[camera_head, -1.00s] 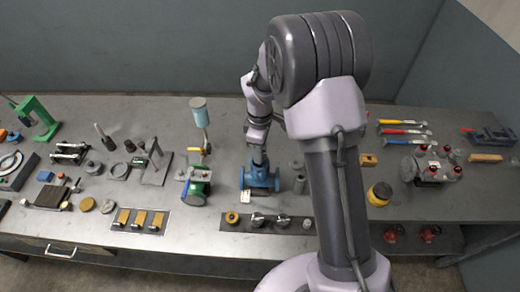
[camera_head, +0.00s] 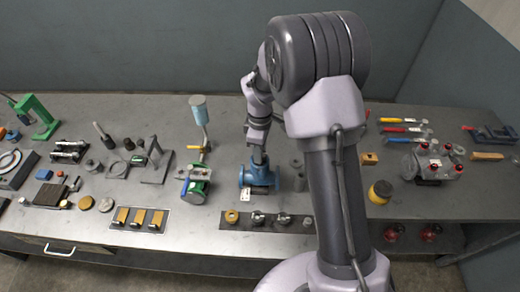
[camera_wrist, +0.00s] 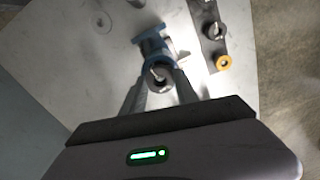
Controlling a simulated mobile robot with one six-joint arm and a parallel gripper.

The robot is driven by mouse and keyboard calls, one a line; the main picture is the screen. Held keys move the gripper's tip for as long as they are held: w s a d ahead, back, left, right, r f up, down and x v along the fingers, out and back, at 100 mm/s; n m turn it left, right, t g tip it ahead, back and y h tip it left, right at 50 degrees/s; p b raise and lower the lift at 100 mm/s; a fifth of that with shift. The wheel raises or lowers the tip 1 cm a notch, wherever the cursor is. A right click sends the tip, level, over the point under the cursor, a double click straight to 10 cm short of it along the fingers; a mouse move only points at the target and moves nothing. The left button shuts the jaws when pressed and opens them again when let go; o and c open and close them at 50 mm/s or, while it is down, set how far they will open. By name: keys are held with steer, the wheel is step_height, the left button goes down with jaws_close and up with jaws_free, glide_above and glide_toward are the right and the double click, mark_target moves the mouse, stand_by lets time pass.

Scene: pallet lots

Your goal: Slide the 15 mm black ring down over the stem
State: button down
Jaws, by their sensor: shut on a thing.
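My gripper (camera_wrist: 160,86) is shut on a dark ring (camera_wrist: 160,83), which sits between the fingertips in the wrist view. A thin pale stem (camera_wrist: 155,74) shows at the ring's opening; I cannot tell how far the ring is down over it. Behind it is the blue valve body (camera_wrist: 152,45). In the head view, the blue valve (camera_head: 262,177) stands on the bench, and my gripper (camera_head: 258,160) is right above it, pointing down. The ring is too small to make out in that view.
A dark strip (camera_head: 235,224) with an orange ring (camera_head: 232,216) and several metal parts lies in front of the valve. Bare bench (camera_head: 225,175) lies between the two valves.

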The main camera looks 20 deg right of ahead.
steer(key=shift+f+b, duration=0.5)
steer(key=shift+f, duration=0.25)
steer(key=c, duration=0.8)
jaws_free()
steer(key=shift+c, duration=0.2)
steer(key=shift+o, duration=0.5)
steer(key=o, duration=0.3)
step_height(320, 180, up, 7)
steer(key=p, duration=0.5)
steer(key=shift+r+p, duration=0.15)
steer(key=shift+p, duration=0.25)
